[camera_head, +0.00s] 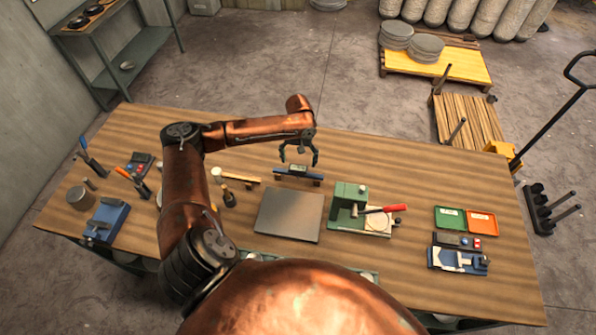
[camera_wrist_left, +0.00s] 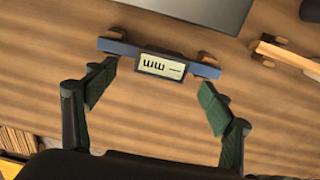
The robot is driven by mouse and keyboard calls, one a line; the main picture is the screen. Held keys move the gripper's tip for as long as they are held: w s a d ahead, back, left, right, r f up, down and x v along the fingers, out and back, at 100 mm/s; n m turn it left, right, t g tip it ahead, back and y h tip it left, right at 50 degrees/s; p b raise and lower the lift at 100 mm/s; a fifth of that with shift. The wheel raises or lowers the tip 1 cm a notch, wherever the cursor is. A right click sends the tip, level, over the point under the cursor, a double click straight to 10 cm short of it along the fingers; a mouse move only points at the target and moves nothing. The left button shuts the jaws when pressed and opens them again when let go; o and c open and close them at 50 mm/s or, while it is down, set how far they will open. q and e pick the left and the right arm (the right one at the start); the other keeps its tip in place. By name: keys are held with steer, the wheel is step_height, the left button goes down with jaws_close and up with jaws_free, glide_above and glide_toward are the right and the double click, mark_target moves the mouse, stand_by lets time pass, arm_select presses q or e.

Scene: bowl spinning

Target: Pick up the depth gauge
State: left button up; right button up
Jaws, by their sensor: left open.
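The depth gauge (camera_head: 299,173) lies on the wooden table behind the grey plate. It has a long blue bar and a small display box at its middle. In the left wrist view the depth gauge (camera_wrist_left: 160,65) lies across the top between my fingers, its display facing the camera. A small brown block sits at each end of the bar. My left gripper (camera_head: 299,160) is open and above the gauge, with its fingers spread. In the left wrist view the open left gripper (camera_wrist_left: 152,88) has one green fingertip pad on each side of the display. My right gripper is not in view.
The grey plate (camera_head: 290,215) lies in front of the gauge. A green press with a red handle (camera_head: 348,203) stands right of it. A wooden bar (camera_head: 241,179) lies to the left. Green and orange trays (camera_head: 466,220) lie at right. The table behind the gauge looks clear.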

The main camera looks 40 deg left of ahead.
mark_target(298, 168)
arm_select(q)
steer(key=shift+s+f+p, duration=0.15)
steer(key=shift+f+p, duration=0.2)
steer(key=shift+f, duration=1.95)
steer(key=shift+c, duration=0.6)
steer(key=shift+r, duration=0.1)
steer(key=c, duration=1.3)
